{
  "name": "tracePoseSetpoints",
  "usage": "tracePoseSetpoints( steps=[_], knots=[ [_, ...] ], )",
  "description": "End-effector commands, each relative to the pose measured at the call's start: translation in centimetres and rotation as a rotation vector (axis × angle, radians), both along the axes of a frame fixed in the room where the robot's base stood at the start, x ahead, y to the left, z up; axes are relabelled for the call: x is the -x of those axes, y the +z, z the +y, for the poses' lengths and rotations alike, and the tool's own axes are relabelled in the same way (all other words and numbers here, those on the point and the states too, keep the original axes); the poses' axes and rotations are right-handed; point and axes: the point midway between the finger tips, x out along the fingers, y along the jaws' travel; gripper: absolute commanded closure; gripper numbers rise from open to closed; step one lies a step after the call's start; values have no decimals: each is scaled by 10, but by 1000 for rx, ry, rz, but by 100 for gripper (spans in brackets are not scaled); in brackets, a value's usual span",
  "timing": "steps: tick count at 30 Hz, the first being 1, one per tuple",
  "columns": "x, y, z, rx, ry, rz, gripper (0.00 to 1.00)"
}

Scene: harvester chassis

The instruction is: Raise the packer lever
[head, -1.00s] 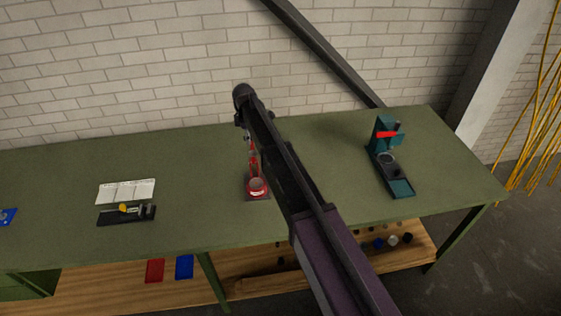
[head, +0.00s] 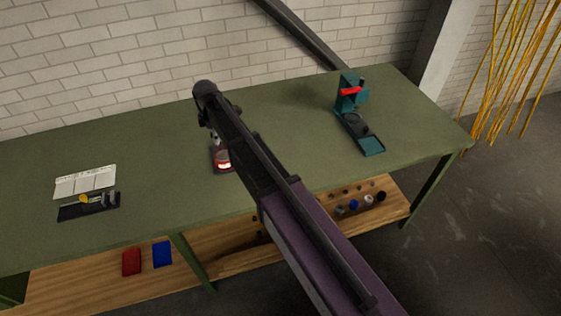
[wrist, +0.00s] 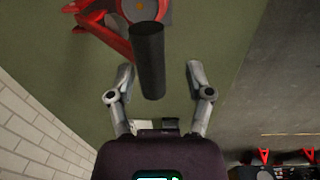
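A red device (head: 222,161) stands on the green bench, partly hidden behind my arm in the head view. In the wrist view its red frame (wrist: 105,32) is at the upper left. A black cylindrical handle (wrist: 148,60), seemingly the lever's grip, points toward the wrist camera. My gripper (wrist: 159,72) is open, with its two grey fingers spread apart. The black handle appears between the fingertips, nearer the left one; I cannot tell how far from them it is in depth. In the head view the gripper is mostly hidden by my arm.
A teal device with a red bar (head: 351,91) stands at the bench's right end. A black tool tray (head: 88,206) and a white sheet (head: 85,181) lie at the left. The lower wooden shelf (head: 250,252) holds small parts. Bench surface (head: 290,120) between the devices is clear.

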Motion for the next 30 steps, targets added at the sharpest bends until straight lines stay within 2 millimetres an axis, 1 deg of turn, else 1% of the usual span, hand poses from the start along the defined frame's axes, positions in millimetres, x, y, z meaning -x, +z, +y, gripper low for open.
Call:
tracePoseSetpoints(
  steps=[1, 12, 13, 22, 30],
  knots=[
    [5, -8, -2, 0, 0, 0, 34],
    [19, -25, -5, 0, 0, 0, 34],
    [18, -18, -5, 0, 0, 0, 34],
    [19, 1, -5, 0, 0, 0, 34],
    [20, 24, -6, 0, 0, 0, 34]
  ],
)
